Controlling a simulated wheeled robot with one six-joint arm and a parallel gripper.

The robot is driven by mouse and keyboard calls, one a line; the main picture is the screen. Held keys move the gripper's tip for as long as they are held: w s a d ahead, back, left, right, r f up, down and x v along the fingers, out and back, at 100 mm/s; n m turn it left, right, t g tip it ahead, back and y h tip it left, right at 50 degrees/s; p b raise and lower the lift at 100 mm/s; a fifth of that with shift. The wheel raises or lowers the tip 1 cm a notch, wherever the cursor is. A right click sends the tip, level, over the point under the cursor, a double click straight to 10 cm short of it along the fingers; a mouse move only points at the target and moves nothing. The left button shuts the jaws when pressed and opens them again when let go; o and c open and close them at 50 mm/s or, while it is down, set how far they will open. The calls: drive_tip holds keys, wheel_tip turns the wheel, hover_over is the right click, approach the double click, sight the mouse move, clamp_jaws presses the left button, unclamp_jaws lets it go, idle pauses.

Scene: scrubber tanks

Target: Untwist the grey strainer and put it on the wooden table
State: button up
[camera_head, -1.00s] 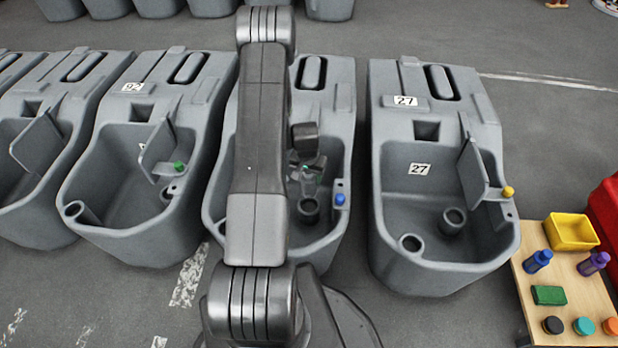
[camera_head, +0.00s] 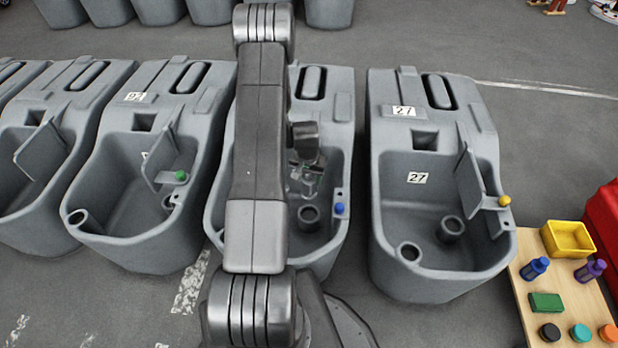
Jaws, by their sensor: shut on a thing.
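My gripper (camera_head: 306,184) is low inside the grey tank in the middle, partly behind my own arm. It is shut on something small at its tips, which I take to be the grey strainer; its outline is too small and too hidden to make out. A short grey round pipe (camera_head: 309,216) stands on the tank floor just in front of the gripper, apart from it. The wooden table (camera_head: 569,290) is at the lower right, cut off by the frame edge.
The table holds a yellow bin (camera_head: 567,239), blue and purple bottles, a green block (camera_head: 545,303) and several round caps. Tank 27 (camera_head: 392,130) stands between the middle tank and table. A blue knob (camera_head: 340,208) sits on the middle tank's rim. More tanks stand left.

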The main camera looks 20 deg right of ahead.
drive_tip(key=shift+r+p, duration=1)
drive_tip(key=shift+r, duration=1.3)
drive_tip(key=shift+r+p, duration=1.6)
drive_tip(key=shift+r, duration=1.4)
